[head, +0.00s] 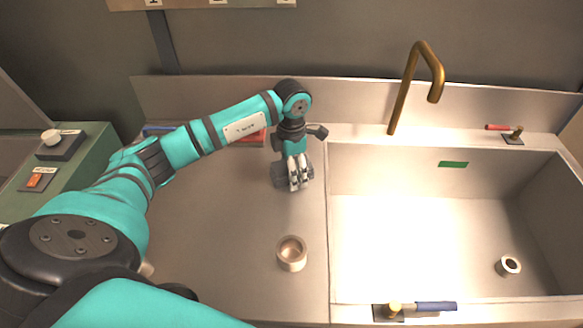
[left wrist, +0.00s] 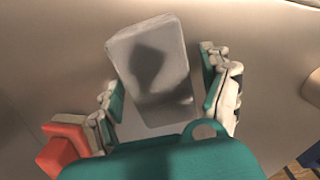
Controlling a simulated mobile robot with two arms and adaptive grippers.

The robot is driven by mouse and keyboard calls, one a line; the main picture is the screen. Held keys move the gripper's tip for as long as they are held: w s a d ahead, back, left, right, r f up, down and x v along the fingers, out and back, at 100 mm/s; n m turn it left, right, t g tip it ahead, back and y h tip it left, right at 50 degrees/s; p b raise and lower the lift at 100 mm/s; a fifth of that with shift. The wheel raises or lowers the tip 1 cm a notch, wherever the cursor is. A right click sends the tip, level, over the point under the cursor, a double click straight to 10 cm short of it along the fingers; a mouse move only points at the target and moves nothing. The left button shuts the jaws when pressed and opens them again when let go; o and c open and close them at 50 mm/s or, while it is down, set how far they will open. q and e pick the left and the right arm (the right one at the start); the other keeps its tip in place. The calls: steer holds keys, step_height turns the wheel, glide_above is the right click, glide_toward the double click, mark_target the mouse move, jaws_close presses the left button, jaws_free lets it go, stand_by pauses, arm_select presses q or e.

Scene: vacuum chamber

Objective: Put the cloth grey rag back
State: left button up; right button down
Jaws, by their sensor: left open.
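The grey rag (left wrist: 150,70) looks like a folded, rounded block in the left wrist view, lying on the metal counter. In the head view a grey edge of it (head: 279,177) shows beside and below my left gripper (head: 299,182), which hides most of it. My left gripper also shows in the left wrist view (left wrist: 168,92). Its fingers are spread, one on each side of the rag's near part. I cannot tell whether they touch it. A shadow falls across the rag's top. My right gripper is not in view.
A beige cup (head: 292,254) stands on the counter in front. A red item (head: 252,138) and a blue item (head: 158,130) lie at the back, partly behind my arm. The sink (head: 430,230) with a brass faucet (head: 403,90) is on the right. The counter's middle is clear.

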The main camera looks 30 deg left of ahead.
arm_select(q)
steer(key=shift+r, duration=0.1)
steer(key=shift+r, duration=0.25)
step_height(320, 180, up, 12)
steer(key=b, duration=0.2)
steer(key=shift+f, duration=0.15)
steer(key=shift+f, duration=0.1)
stand_by(0.3)
